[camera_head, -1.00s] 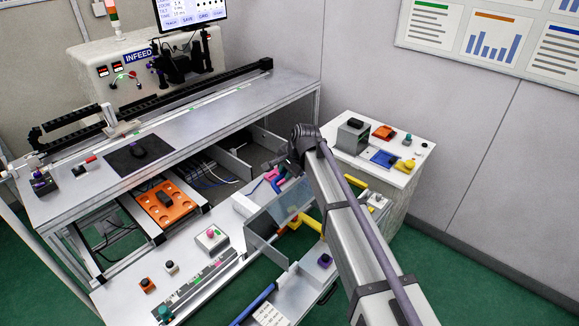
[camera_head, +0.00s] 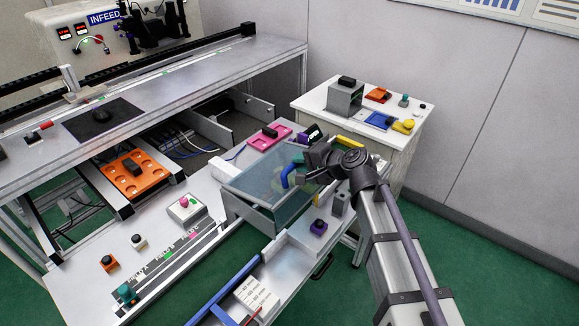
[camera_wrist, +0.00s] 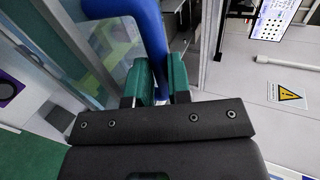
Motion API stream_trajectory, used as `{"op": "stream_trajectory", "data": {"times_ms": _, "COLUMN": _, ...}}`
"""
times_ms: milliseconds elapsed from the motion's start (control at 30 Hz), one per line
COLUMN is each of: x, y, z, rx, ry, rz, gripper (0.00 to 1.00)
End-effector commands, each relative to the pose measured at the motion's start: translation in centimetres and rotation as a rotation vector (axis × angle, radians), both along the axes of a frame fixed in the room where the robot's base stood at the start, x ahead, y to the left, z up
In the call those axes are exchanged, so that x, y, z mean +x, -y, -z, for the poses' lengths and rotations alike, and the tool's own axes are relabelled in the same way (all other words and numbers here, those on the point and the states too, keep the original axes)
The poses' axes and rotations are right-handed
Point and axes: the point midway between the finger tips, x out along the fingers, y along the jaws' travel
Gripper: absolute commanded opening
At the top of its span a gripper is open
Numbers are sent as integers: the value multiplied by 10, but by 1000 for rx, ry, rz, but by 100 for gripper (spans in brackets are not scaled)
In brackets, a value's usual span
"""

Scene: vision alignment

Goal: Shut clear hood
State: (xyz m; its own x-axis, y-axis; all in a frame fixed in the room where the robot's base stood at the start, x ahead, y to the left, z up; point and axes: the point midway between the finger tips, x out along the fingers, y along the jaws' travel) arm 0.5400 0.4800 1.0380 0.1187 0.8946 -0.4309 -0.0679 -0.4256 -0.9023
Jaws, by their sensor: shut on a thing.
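The clear hood (camera_head: 262,186) is a grey-edged box with see-through panels on the lower bench. It looks lowered over its base, but I cannot tell whether its edge is fully seated. A curved blue handle (camera_head: 288,174) is at its right side. My gripper (camera_head: 301,170) is at that handle. In the wrist view the green fingers of my gripper (camera_wrist: 161,78) are shut on the blue handle (camera_wrist: 147,35), with the clear panel (camera_wrist: 98,45) to the left. The handle's lower end is hidden behind the fingers.
A pink tray (camera_head: 284,141) is behind the hood and a button box (camera_head: 186,208) to its left. A purple button (camera_head: 318,227) and a grey block (camera_head: 339,203) stand in front. A white side table (camera_head: 418,121) is at right.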

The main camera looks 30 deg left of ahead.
Motion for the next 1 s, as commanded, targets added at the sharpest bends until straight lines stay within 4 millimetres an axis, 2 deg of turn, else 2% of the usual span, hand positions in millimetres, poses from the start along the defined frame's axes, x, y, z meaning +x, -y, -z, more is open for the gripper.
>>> {"op": "stream_trajectory", "data": {"times_ms": 33, "x": -1, "y": 3, "z": 12, "rx": 1, "ry": 0, "rz": -1, "gripper": 0}}
{"op": "stream_trajectory", "data": {"times_ms": 233, "x": -2, "y": 10, "z": 30, "rx": 0, "ry": -1, "rz": -2, "gripper": 0}}
{"op": "stream_trajectory", "data": {"times_ms": 333, "x": -2, "y": 13, "z": 36, "rx": -1, "ry": 0, "rz": -2, "gripper": 0}}
{"op": "stream_trajectory", "data": {"times_ms": 500, "x": -2, "y": 12, "z": 32, "rx": -1, "ry": -1, "rz": -2, "gripper": 0}}
{"op": "stream_trajectory", "data": {"times_ms": 533, "x": -2, "y": 12, "z": 32, "rx": -1, "ry": -1, "rz": -2, "gripper": 22}}
{"op": "stream_trajectory", "data": {"times_ms": 700, "x": -2, "y": 12, "z": 32, "rx": -1, "ry": -1, "rz": -2, "gripper": 38}}
{"op": "stream_trajectory", "data": {"times_ms": 800, "x": -2, "y": 12, "z": 32, "rx": -1, "ry": -1, "rz": -2, "gripper": 44}}
{"op": "stream_trajectory", "data": {"times_ms": 1000, "x": -2, "y": 13, "z": 31, "rx": -1, "ry": -1, "rz": -2, "gripper": 44}}
